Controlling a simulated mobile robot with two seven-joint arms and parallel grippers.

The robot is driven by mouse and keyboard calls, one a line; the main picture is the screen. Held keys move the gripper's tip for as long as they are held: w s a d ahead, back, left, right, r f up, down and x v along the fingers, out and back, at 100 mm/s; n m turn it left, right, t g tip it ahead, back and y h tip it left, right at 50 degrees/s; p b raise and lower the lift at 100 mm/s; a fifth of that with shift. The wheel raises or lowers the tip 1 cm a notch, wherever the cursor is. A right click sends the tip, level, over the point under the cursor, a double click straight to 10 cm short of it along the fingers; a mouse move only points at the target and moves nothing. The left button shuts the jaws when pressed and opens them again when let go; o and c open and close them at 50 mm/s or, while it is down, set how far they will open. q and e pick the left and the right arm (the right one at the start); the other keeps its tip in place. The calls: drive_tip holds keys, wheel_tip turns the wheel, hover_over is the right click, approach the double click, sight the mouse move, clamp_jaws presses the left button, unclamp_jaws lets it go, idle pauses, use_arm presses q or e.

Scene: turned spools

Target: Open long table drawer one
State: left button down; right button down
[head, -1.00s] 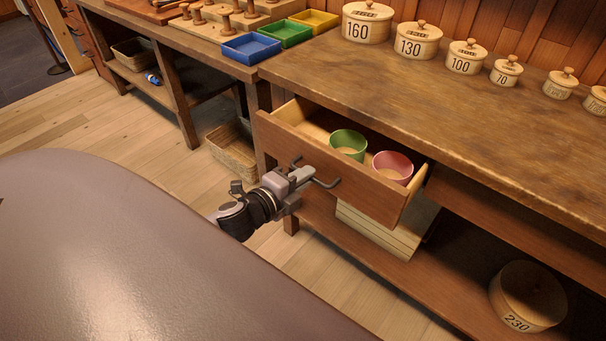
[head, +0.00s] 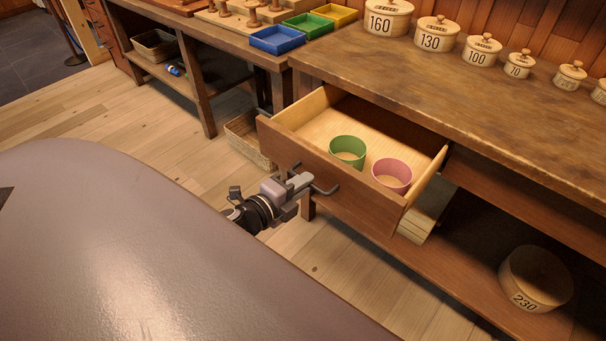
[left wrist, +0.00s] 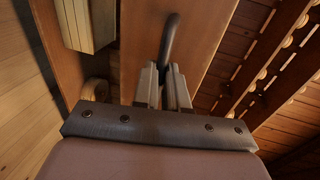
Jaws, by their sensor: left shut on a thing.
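The long table drawer (head: 336,193) is pulled well out from under the worktop in the head view. Its pale inside holds a green bowl (head: 347,151) and a pink bowl (head: 391,176) near the front. My left gripper (head: 303,183) is shut on the dark bar handle (head: 328,190) on the drawer front. In the left wrist view the two fingers (left wrist: 166,90) close around the handle (left wrist: 169,42), with the brown drawer front behind it. My right gripper is not in view.
The long table (head: 420,90) carries a row of numbered lidded round boxes, such as the 160 box (head: 388,18). A round 230 box (head: 535,279) sits on the lower shelf. A wicker basket (head: 249,140) stands left of the drawer. Bare wooden floor (head: 340,270) lies in front.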

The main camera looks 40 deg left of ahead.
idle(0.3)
use_arm(q)
drive_tip(key=c, duration=1.2)
unclamp_jaws()
drive_tip(key=shift+o, duration=0.2)
drive_tip(key=v, duration=0.7)
drive_tip(key=shift+s, duration=0.15)
drive_tip(key=s+d+f+n+g+p, duration=0.2)
drive_tip(key=s+d+f+n+p, duration=0.1)
drive_tip(key=n, duration=0.5)
drive_tip(key=s+d+f+n+g+h+p, duration=0.1)
drive_tip(key=s+d+f+n+g+p, duration=0.2)
drive_tip(key=s+d+n, duration=0.2)
drive_tip(key=d+n, duration=0.2)
drive_tip(key=n, duration=0.1)
drive_tip(key=shift+d+n, duration=0.3)
